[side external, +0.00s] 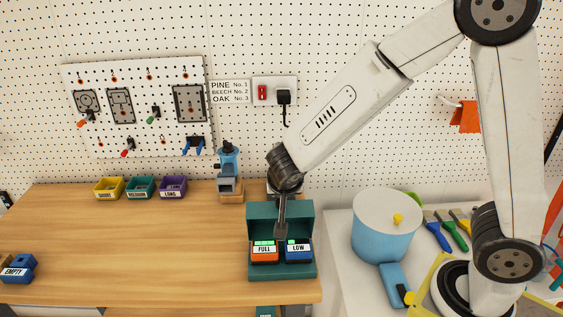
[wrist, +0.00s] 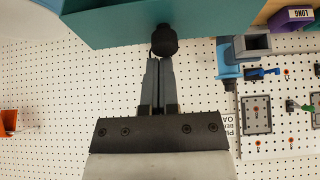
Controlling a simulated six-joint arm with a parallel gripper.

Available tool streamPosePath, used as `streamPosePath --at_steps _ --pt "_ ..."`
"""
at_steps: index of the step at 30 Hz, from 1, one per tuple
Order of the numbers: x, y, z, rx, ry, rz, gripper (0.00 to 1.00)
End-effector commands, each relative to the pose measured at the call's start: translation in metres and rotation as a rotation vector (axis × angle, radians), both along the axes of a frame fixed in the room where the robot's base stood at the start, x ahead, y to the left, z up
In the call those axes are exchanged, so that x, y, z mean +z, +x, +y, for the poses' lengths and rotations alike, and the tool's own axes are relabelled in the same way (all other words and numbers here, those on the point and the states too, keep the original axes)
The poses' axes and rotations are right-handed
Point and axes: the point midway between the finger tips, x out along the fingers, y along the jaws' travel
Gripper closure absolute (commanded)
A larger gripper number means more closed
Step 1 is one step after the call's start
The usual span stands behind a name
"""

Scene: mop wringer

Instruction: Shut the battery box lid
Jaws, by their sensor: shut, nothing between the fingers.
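The teal battery box (side external: 256,272) stands at the right end of the workbench. Its lid (side external: 303,217) is open and upright at the back. An orange battery marked FULL (side external: 264,252) and a blue battery marked LOW (side external: 298,251) sit inside. My gripper (side external: 281,234) is shut and empty, pointing down in front of the lid, over the batteries. In the wrist view, my shut fingers (wrist: 161,62) reach a dark round knob (wrist: 164,40) at the edge of the teal lid (wrist: 115,22). I cannot tell whether they touch it.
A blue device (side external: 229,165) stands behind the box to the left, with yellow, teal and purple bins (side external: 173,186) farther left. A blue bucket (side external: 383,240) stands to the right. The wooden bench (side external: 140,240) left of the box is mostly clear.

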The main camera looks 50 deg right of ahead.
Motion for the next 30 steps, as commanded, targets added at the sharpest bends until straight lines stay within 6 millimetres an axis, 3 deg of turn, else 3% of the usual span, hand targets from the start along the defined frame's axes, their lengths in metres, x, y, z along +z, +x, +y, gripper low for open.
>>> streamPosePath --at_steps 16,30 --pt "-0.004 -0.028 0.029 0.001 -0.056 -0.057 1.0" --pt "-0.035 -0.071 0.071 0.003 -0.057 -0.053 1.0"
